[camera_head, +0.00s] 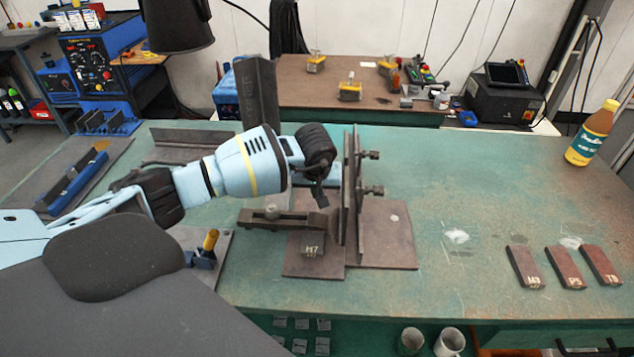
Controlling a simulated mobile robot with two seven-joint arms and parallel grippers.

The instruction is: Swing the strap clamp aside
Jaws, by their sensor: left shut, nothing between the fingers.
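The strap clamp (290,221) is a dark bar with a round knob, lying roughly level over the front left of the brown fixture plate (385,250). A block marked M7 (313,244) sits under the bar's right part. Dark upright plates (349,195) with bolts stand on the fixture just right of the bar. My left gripper (319,197) points down just above the bar's right end, beside the upright plates. Its fingers are shut and empty; I cannot tell whether they touch the bar. My right gripper is not in view.
Three dark red blocks (566,268) and a yellow bottle (592,133) are at the right. A blue clamp with a yellow handle (210,243) stands left of the fixture. A tall dark angle piece (259,93) rises behind my left arm.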

